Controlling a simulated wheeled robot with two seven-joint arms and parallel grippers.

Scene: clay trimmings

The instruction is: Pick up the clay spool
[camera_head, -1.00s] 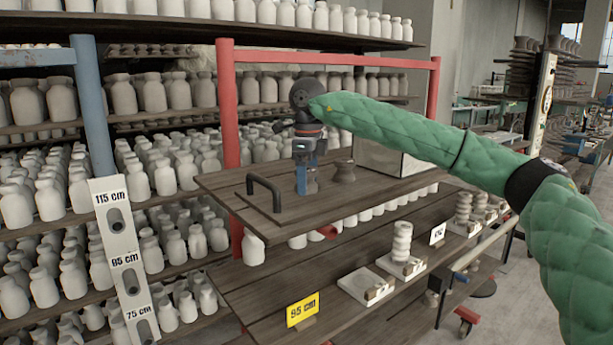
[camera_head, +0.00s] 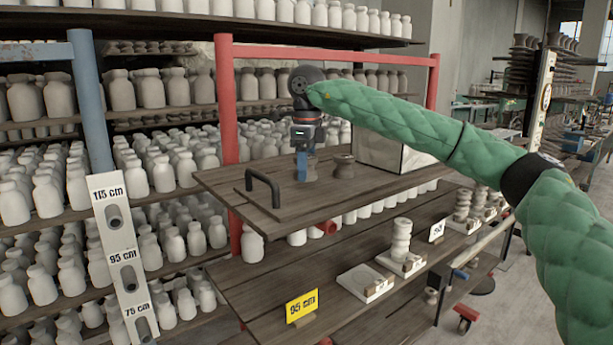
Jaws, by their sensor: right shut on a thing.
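My right gripper (camera_head: 305,170) points down over the wooden board (camera_head: 225,180) on top of the shelf rack. Its blue-sided fingers are shut on a small brownish-grey clay spool (camera_head: 312,168), which the fingers partly hide. I cannot tell whether the spool's base touches the board. A second dark waisted clay piece (camera_head: 344,168) stands upright on the board just right of the gripper. My left gripper is not in view.
A black handle (camera_head: 264,186) stands on the board left of the gripper. A pale box (camera_head: 392,152) is behind it on the right. A red post (camera_head: 228,140) and rail rise behind. Lower shelf holds stacked pale spools (camera_head: 401,238) and a yellow 95 cm sign (camera_head: 301,306).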

